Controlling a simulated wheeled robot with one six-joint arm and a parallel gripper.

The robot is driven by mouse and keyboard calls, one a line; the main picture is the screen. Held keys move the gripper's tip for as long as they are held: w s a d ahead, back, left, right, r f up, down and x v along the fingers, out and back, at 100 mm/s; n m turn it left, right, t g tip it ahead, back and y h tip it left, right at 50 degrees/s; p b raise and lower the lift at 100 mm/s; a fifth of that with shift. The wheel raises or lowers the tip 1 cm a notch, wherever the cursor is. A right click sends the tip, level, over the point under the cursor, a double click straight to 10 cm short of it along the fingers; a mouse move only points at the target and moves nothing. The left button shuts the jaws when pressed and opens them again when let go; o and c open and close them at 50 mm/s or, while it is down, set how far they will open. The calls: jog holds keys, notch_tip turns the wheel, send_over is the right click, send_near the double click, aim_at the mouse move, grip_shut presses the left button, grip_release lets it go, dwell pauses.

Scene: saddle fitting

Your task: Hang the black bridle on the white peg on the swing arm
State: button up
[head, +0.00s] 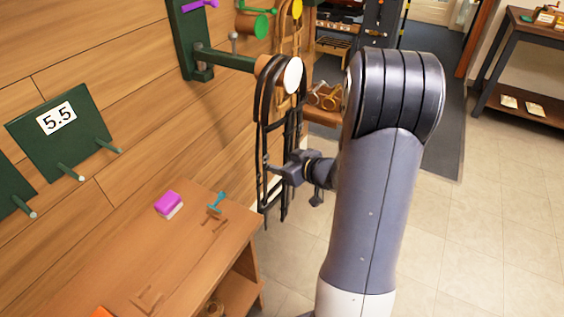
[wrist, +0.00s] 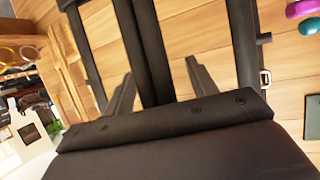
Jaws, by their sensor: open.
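The black bridle (head: 264,135) hangs upright from the swing arm, its straps dangling below. Its top loop lies around the peg, behind the round white peg end (head: 293,75); the exact contact is partly hidden. The dark green swing arm (head: 228,60) reaches out from a green wall post. My gripper (head: 284,172) is beside the hanging straps at mid-height. In the wrist view, my gripper's two fingers (wrist: 160,88) are apart, with black bridle straps (wrist: 148,45) running between and beyond them. I cannot tell whether either finger touches a strap.
A wooden bench (head: 190,245) at lower left carries a purple-and-white block (head: 169,204) and a blue item (head: 217,202). A green board marked 5.5 (head: 62,135) has pegs sticking out from the wall. Tan floor (head: 490,215) is clear at right.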

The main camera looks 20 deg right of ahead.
jog(key=p+v, duration=0.1)
jog(key=v, duration=0.9)
jog(key=shift+s+d+r+p, duration=0.15)
jog(key=shift+s+p, duration=0.15)
jog(key=shift+p, duration=0.05)
jog(key=shift+w, duration=0.1)
jog(key=x, duration=0.6)
jog(key=b+x, duration=0.1)
jog(key=x, duration=0.3)
jog(key=shift+w+r, duration=0.15)
jog(key=shift+r, duration=0.25)
jog(key=shift+s+d+r, duration=0.2)
jog(key=shift+s, duration=0.1)
jog(key=shift+f, duration=0.1)
